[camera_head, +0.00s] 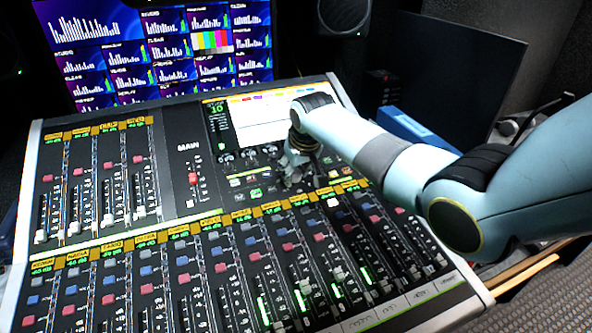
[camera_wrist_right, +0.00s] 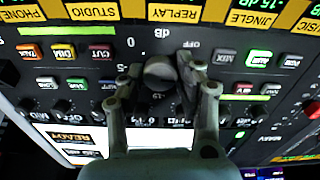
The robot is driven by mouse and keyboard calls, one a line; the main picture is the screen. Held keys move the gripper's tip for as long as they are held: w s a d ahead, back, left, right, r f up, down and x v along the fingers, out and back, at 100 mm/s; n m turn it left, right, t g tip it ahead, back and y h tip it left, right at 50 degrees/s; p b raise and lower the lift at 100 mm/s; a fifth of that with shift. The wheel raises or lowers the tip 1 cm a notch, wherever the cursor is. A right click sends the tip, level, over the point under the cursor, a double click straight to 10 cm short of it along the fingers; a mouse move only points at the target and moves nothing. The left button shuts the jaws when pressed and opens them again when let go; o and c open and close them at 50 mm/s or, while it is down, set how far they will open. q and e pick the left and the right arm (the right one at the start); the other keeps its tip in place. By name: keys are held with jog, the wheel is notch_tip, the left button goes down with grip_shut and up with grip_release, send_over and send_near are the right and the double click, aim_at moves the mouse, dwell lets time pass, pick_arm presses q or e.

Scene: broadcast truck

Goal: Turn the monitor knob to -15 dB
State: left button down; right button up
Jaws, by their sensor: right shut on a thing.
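My right gripper (camera_head: 292,165) reaches down onto the upper right part of the mixing console (camera_head: 335,92), just below its built-in screen. In the right wrist view, the right gripper (camera_wrist_right: 160,78) has its fingers on both sides of a dark round knob (camera_wrist_right: 160,70), shut on it. Upside-down "dB" and "OFF" lettering shows on the panel around the knob. The knob's pointer cannot be read, and my gripper hides the knob in the head view. My left gripper is not in view.
The console's bright screen (camera_head: 262,115) has a green readout (camera_head: 217,110) at its left that seems to show 10. Small knobs and lit buttons (camera_head: 255,193) lie close to my right gripper. Several faders fill the front. A large display (camera_head: 150,50) stands behind.

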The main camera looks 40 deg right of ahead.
jog(key=m+p, duration=0.2)
jog(key=m, duration=0.1)
jog(key=shift+r, duration=0.2)
jog(key=m+p, duration=0.2)
jog(key=m, duration=0.2)
jog(key=shift+m, duration=0.4)
jog(key=m+p, duration=0.1)
jog(key=m, duration=0.3)
jog(key=shift+f+p, duration=0.1)
jog(key=shift+p, duration=0.2)
jog(key=shift+m+p, duration=0.5)
jog(key=shift+m, duration=2)
jog(key=o, duration=1.1)
jog(key=shift+o, duration=0.2)
